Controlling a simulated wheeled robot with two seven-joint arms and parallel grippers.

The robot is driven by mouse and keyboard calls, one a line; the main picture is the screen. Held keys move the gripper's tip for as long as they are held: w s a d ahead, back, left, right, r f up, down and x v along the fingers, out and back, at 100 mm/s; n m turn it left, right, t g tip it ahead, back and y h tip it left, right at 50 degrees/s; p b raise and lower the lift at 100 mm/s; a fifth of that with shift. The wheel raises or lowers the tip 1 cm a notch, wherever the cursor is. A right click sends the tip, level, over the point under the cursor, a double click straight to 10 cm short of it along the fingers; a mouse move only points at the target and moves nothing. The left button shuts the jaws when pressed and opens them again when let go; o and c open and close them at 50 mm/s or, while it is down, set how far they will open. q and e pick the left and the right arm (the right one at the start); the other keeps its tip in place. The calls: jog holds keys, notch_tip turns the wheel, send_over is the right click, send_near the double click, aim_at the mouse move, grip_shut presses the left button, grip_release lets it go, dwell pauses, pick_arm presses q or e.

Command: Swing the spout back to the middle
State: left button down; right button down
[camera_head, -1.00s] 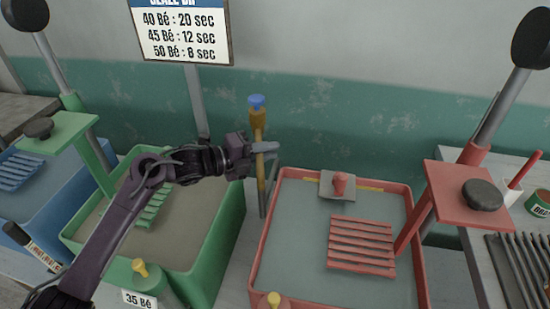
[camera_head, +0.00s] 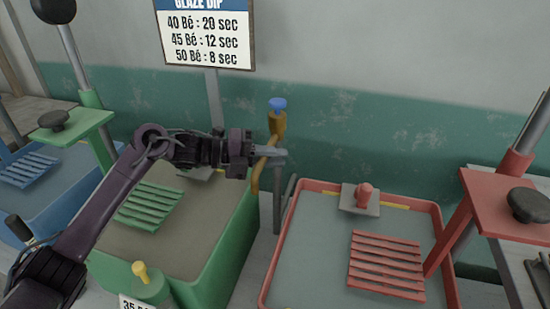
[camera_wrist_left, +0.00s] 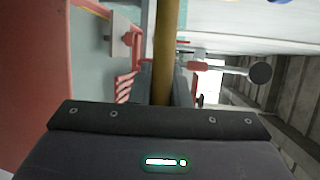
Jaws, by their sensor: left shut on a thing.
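The brass spout (camera_head: 256,176) hangs from a brass tap body (camera_head: 277,124) with a blue knob (camera_head: 277,104) on top. The spout's lower end curves down near the right side of the green tub (camera_head: 212,262). My left gripper (camera_head: 270,155) is shut on the spout just below the tap body. In the left wrist view the brass spout (camera_wrist_left: 166,50) runs up from between the jaws, which are mostly hidden behind the gripper's dark body. My right gripper is not in view.
A grey upright post (camera_head: 277,212) stands behind the spout, between the tubs. The red tub (camera_head: 270,270) is on the right, with a slatted red rack (camera_head: 386,265) and a red-knobbed plate (camera_head: 361,203). A red lever stand (camera_head: 505,200) rises at the right. A blue tub (camera_head: 60,210) is at far left.

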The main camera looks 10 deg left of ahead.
pick_arm(q)
jog(key=c, duration=1.4)
grip_release()
jog(key=shift+o, duration=0.2)
jog(key=b+v, duration=0.2)
jog(key=v, duration=0.5)
jog(key=shift+a, duration=0.4)
jog(key=shift+s, duration=0.15)
